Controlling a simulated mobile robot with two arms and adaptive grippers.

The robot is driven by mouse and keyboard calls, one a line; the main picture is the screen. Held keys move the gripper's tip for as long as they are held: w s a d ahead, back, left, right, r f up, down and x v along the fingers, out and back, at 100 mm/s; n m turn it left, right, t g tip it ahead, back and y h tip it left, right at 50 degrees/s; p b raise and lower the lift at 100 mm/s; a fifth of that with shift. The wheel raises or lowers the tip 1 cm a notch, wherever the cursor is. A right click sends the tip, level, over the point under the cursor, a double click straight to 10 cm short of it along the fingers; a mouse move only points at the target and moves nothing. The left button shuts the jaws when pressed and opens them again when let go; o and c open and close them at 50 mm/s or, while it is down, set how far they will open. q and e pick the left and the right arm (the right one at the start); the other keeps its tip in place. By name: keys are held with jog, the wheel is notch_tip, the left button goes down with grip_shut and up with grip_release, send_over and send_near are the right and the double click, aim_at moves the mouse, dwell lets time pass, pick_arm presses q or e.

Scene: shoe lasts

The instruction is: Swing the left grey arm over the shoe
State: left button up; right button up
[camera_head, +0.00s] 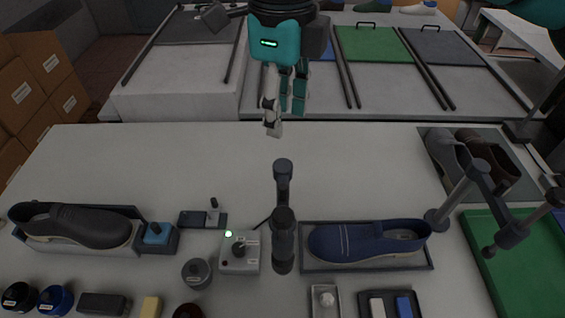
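A blue slip-on shoe (365,240) lies in a dark shallow tray (365,269) right of the table's middle. The left grey arm (283,205) is on a post just left of that tray and lines up with the post in this view. It is not over the shoe. The right grey arm (494,203) stands past the shoe's right end and reaches toward the right, away from the shoe. My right gripper (285,115) hangs at the top middle, well beyond the left grey arm and apart from it. Its finger gap is unclear. My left gripper does not show.
A black shoe (78,226) sits in a tray at the left. A control box (239,252) with a green light stands beside the left grey arm's post. Tins and small blocks line the near edge. The far strip of the white table (180,160) is clear.

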jog(key=p, duration=0.2)
send_near(283, 186)
notch_tip(283, 186, down, 10)
jog(key=p, duration=0.2)
jog(key=shift+r+p, duration=0.1)
jog(key=shift+p, duration=0.25)
pick_arm(q)
jog(key=shift+s+r, duration=0.2)
jog(key=shift+r, duration=1.05)
jog(key=shift+s+r, duration=0.2)
jog(key=shift+r, duration=1)
pick_arm(e)
jog(key=shift+f, duration=0.5)
jog(key=shift+c, duration=0.4)
grip_shut()
